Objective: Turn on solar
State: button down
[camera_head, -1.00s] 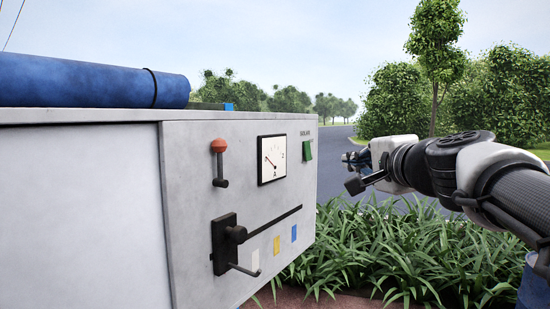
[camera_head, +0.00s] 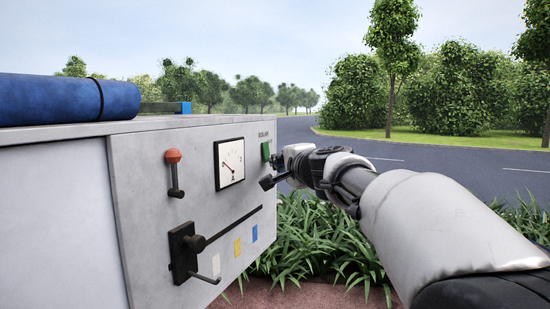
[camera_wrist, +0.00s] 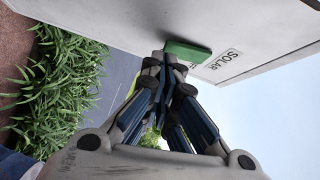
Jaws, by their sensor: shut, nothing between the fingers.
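The green solar switch (camera_head: 265,151) is at the upper right of the grey control panel (camera_head: 205,200), under a small SOLAR label. In the wrist view the switch (camera_wrist: 190,50) stands out from the panel beside the SOLAR label (camera_wrist: 225,58). My gripper (camera_wrist: 165,62) is shut and empty. Its fingertips are right at one end of the switch and cover part of the lettering there. I cannot tell whether they touch it. In the head view my gripper (camera_head: 278,161) is just right of the switch, its tips partly hidden.
The panel also carries a red-knobbed lever (camera_head: 174,172), a gauge (camera_head: 230,164) and a black crank handle (camera_head: 185,250) by a slot. A blue roll (camera_head: 60,100) lies on top of the cart. Plants (camera_head: 310,240) grow at the right below my arm.

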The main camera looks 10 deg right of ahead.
jog(key=shift+w, duration=0.15)
jog(key=b, duration=0.4)
jog(key=shift+w+a+f+m+t+b, duration=0.3)
jog(key=shift+a+m+t, duration=0.05)
jog(key=shift+m+t, duration=0.05)
jog(key=s+d+f+b, duration=0.1)
jog(key=s+d+b, duration=0.1)
jog(key=s, duration=0.4)
jog(key=s+d+f+b, duration=0.1)
jog(key=s+d+b, duration=0.1)
jog(key=s, duration=0.4)
jog(key=shift+d+b, duration=0.3)
jog(key=shift+b, duration=0.2)
